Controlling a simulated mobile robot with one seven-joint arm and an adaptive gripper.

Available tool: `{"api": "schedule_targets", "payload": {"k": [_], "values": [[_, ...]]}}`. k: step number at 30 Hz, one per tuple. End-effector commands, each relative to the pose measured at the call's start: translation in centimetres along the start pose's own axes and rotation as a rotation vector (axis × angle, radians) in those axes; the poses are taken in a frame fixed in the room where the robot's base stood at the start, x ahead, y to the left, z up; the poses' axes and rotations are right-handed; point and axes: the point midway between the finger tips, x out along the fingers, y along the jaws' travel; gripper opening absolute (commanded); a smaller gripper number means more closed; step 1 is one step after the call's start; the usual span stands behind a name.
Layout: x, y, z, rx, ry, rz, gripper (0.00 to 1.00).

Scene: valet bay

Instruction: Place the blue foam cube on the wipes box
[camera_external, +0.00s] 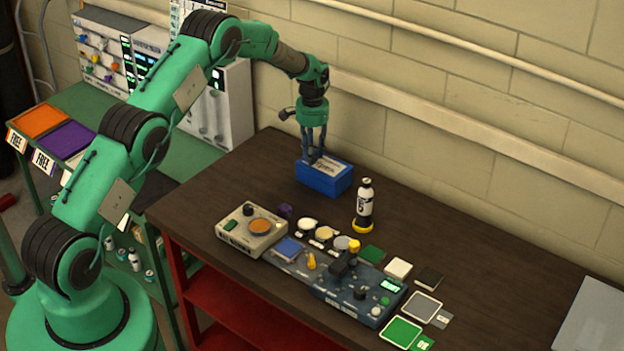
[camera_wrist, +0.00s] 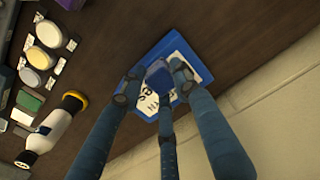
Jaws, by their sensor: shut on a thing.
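The wipes box (camera_external: 325,183) is a blue box with a white label on top, standing on the dark brown table near the wall. It also shows in the wrist view (camera_wrist: 194,62), below my fingers. My gripper (camera_external: 314,157) points down at the box top. In the wrist view its fingers (camera_wrist: 155,88) are closed around a small dark blue cube (camera_wrist: 158,76), which looks like the blue foam cube. The cube is over the labelled top; I cannot tell whether it touches it. In the external view the fingers mostly hide the cube.
A white bottle with a yellow base (camera_external: 365,205) stands right of the box. A small dark purple block (camera_external: 285,211), a grey device (camera_external: 251,230) and a blue control panel (camera_external: 340,283) are in front. The table right of the bottle along the wall is clear.

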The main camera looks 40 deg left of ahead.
Motion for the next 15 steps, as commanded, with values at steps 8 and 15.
{"api": "schedule_targets", "payload": {"k": [8, 15], "values": [[1.28, -0.01, -0.08, 0.0, 0.002, 0.0, 0.17], [1.38, -0.01, -0.06, 0.0, 0.002, 0.0, 0.17]]}}
